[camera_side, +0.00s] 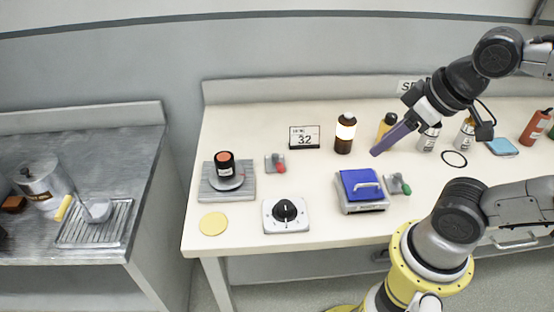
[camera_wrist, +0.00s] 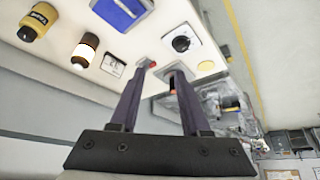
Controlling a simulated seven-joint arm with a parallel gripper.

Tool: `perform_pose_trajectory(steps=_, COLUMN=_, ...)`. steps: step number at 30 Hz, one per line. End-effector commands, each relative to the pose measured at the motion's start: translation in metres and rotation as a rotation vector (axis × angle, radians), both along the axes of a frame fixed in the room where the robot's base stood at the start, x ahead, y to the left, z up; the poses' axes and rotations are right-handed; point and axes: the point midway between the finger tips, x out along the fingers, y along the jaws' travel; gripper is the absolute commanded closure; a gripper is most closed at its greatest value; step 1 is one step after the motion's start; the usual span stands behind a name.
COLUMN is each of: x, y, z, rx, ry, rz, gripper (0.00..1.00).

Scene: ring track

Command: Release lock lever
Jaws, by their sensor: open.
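A small lever with a red handle (camera_side: 277,164) on a grey plate lies on the white table, left of centre. My gripper (camera_side: 378,150) is in the air above the table, right of the red lever and apart from both levers. Its two purple fingers (camera_wrist: 156,76) are open with nothing between them.
A dial box (camera_side: 285,214), a blue-lidded box (camera_side: 361,190) and a black cylinder on a grey stand (camera_side: 227,190) surround the levers. A display sign (camera_side: 304,137) and brown bottle (camera_side: 345,134) stand behind. A yellow disc (camera_side: 213,223) lies front left.

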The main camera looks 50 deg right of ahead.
Motion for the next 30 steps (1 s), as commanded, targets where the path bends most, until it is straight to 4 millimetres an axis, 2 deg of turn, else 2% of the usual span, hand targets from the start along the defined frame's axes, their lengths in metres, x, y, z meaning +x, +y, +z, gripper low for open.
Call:
perform_pose_trajectory(steps=1, x=0.000, y=0.000, z=0.000, rx=-0.002, ry=0.000, rz=0.004, gripper=0.64)
perform_pose_trajectory(steps=5, x=-0.003, y=0.000, z=-0.001, rx=-0.028, ry=0.014, rz=0.051, gripper=0.88)
perform_pose_trajectory(steps=7, x=0.001, y=-0.002, z=0.012, rx=-0.066, ry=0.002, rz=0.104, gripper=1.00)
perform_pose_trajectory(steps=11, x=0.020, y=-0.005, z=0.040, rx=-0.137, ry=0.012, rz=0.206, gripper=1.00)
perform_pose_trajectory(steps=18, x=0.079, y=-0.006, z=0.072, rx=-0.240, ry=0.105, rz=0.392, gripper=1.00)
perform_pose_trajectory(steps=23, x=0.123, y=-0.003, z=0.078, rx=-0.288, ry=0.177, rz=0.502, gripper=1.00)
perform_pose_trajectory(steps=30, x=0.190, y=0.006, z=0.065, rx=-0.336, ry=0.289, rz=0.646, gripper=1.00)
